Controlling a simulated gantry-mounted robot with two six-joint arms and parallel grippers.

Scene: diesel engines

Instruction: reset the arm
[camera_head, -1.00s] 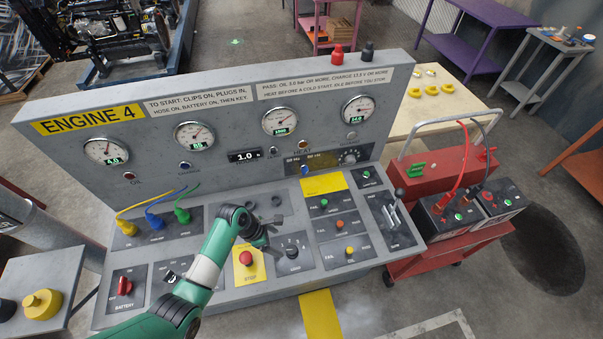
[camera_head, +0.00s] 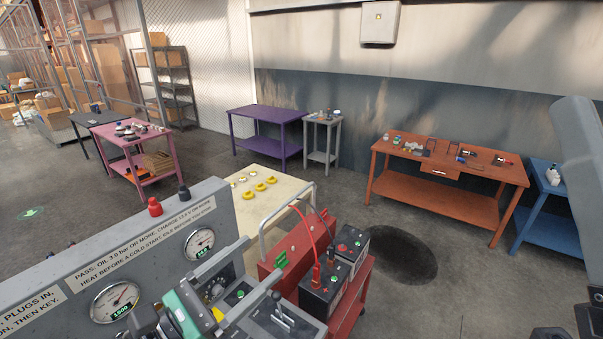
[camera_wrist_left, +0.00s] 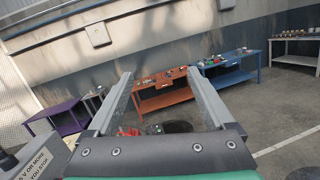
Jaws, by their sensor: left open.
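My left gripper (camera_head: 262,258) is at the bottom of the head view, in front of the right end of the grey engine console (camera_head: 150,238). Its two grey fingers are spread and point away toward the red battery cart. In the left wrist view the fingers (camera_wrist_left: 160,75) stand wide apart with nothing between them. The gripper hides part of the console's lower panel.
A red cart (camera_head: 342,318) with two black batteries (camera_head: 325,288) stands close by the gripper. A cream table (camera_head: 278,210) with yellow rings is behind it. Orange (camera_head: 440,185), blue (camera_head: 545,220) and purple (camera_head: 265,118) tables stand farther back. Open floor lies between.

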